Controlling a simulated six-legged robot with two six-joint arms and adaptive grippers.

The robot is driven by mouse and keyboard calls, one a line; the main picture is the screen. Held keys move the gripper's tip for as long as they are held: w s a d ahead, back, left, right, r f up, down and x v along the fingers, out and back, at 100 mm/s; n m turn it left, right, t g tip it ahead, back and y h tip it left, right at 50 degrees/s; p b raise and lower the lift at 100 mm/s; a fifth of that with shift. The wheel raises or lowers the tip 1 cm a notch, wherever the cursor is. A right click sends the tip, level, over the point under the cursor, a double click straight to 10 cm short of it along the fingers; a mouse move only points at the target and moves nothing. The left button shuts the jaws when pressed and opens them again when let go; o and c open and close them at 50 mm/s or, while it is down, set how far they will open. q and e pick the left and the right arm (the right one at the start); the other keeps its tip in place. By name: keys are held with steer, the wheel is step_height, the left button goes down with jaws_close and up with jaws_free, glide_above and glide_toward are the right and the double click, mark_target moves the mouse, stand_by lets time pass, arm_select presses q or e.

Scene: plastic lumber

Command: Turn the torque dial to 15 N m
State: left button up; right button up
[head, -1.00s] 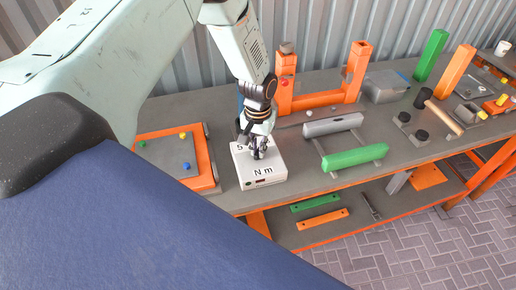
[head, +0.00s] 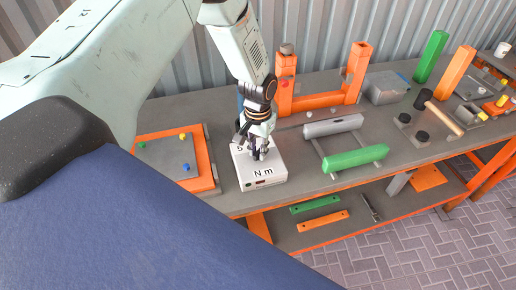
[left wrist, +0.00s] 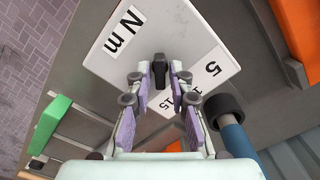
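The white torque box (head: 261,172) sits on the grey bench with a "N m" label on its front side. In the left wrist view, its top (left wrist: 187,38) carries the marks 5 and 15, with another mark between them partly hidden. The small dark dial (left wrist: 159,72) stands up from it. My left gripper (head: 258,154) is over the box, pointing down. In the left wrist view its two fingers (left wrist: 160,77) are apart, one on each side of the dial, with a gap showing. Contact cannot be made out. My right gripper is not in view.
An orange-framed tray (head: 203,168) lies left of the box. A green bar (head: 355,157) and a grey bar (head: 333,127) lie to its right. An orange upright frame (head: 320,100) stands behind. A dark-handled blue tool (left wrist: 227,118) is close beside the box.

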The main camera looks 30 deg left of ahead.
mark_target(258, 152)
arm_select(q)
steer(key=shift+o, duration=1)
steer(key=shift+w+r, duration=0.1)
steer(key=shift+r, duration=0.3)
step_height(258, 152, up, 11)
steer(key=shift+r, duration=0.1)
